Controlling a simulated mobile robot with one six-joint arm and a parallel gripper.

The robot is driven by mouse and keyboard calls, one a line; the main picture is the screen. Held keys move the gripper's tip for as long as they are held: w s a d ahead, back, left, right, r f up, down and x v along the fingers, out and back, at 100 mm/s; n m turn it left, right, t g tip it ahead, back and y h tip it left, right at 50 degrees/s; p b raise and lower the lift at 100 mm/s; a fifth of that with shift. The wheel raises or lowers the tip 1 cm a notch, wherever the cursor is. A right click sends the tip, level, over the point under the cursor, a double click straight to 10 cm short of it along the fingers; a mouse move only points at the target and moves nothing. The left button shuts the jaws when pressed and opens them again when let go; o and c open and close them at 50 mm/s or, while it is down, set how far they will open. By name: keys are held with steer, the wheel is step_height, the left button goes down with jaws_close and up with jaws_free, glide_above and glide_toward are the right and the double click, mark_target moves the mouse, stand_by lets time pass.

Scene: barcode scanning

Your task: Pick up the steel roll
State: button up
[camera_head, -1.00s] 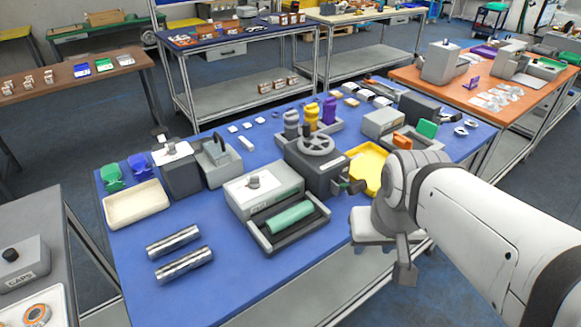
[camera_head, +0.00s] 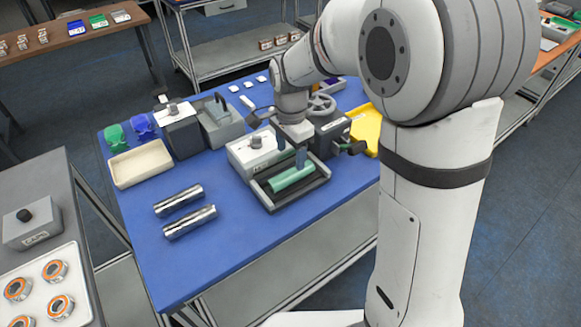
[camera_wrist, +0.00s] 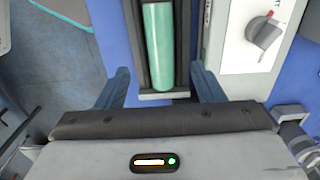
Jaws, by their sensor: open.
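Two shiny steel rolls lie side by side on the blue table, a far one (camera_head: 178,200) and a near one (camera_head: 190,222). They are left of a dark tray (camera_head: 270,200) that holds a green roll (camera_head: 292,175). My gripper (camera_head: 289,162) is over that tray, pointing down, to the right of the steel rolls. In the wrist view its fingers (camera_wrist: 160,72) are spread apart and empty, with the end of the green roll (camera_wrist: 159,50) ahead between them. The steel rolls are not in the wrist view.
A grey box with a knob (camera_head: 255,142) stands against the tray. A cream tray (camera_head: 140,166) is behind the steel rolls. The table in front of and around the rolls is clear. A side bench with bearings (camera_head: 55,272) stands at left.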

mark_target(291, 171)
step_height(291, 171, down, 8)
steer(key=shift+w+d+r+p, duration=0.1)
steer(key=shift+p, duration=0.65)
jaws_close()
stand_by(0.3)
